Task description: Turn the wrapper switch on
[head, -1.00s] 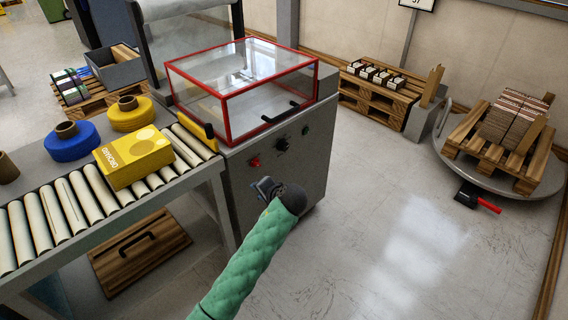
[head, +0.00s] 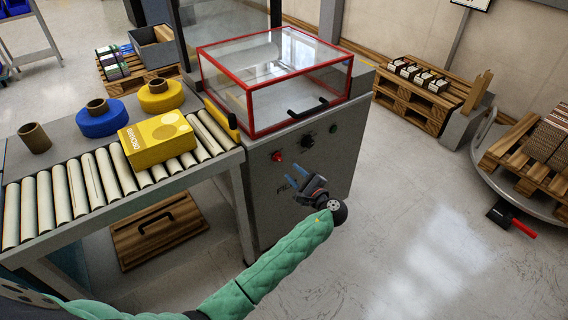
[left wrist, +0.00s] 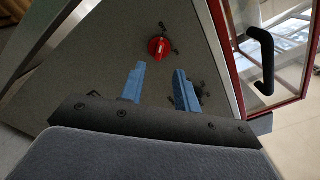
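The wrapper is a grey cabinet (head: 335,165) with a red-framed clear cover on top. A red rotary switch (head: 277,156) sits on its front panel, and it also shows in the left wrist view (left wrist: 159,47), just beyond the fingertips. A black knob (head: 308,141) is to its right in the head view. My left gripper (head: 293,175) is in front of the panel, slightly below and right of the red switch in the head view. Its blue fingers (left wrist: 160,70) are apart with nothing between them. They appear clear of the switch. My right gripper is not in view.
The red-framed cover (head: 250,112) has a black handle (head: 308,107). A roller conveyor (head: 70,190) at left carries a yellow box (head: 157,141); tape rolls stand behind it. A wooden panel (head: 150,230) is below.

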